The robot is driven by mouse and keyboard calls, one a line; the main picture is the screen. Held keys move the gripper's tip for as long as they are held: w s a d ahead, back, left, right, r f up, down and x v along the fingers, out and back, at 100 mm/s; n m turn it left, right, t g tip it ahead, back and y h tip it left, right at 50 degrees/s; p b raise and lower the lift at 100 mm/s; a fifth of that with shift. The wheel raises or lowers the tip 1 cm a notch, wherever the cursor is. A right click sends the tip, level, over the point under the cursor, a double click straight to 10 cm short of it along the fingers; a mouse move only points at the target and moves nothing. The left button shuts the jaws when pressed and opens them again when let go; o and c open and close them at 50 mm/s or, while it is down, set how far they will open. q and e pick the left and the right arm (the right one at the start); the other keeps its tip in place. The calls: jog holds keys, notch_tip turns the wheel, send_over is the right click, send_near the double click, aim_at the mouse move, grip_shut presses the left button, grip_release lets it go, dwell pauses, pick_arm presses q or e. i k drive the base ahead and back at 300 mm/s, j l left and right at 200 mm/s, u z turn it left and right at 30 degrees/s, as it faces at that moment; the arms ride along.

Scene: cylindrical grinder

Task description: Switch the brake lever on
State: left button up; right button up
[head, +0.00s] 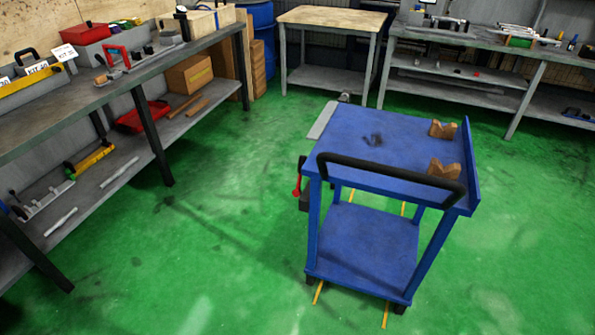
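A blue two-shelf cart (350,134) with a black push handle (390,174) stands on the green floor, right of the middle in the head view. A small lever with a red end (297,190) hangs at the cart's left side, below the top shelf, next to a dark block. It looks like the brake lever and points downward. Neither of my grippers is in view.
Two wooden V-shaped blocks (443,129) sit on the cart's top. A long workbench (140,75) with tools runs along the left. A wooden-topped table (332,18) and another bench (480,40) stand at the back. The floor left of the cart is clear.

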aim_at(298, 192)
jog(key=j+z, duration=0.2)
jog(key=j, duration=0.3)
jog(key=i+l+u, duration=0.3)
jog(key=l, duration=0.25)
jog(key=i+l+u, duration=0.35)
jog(key=l, duration=0.3)
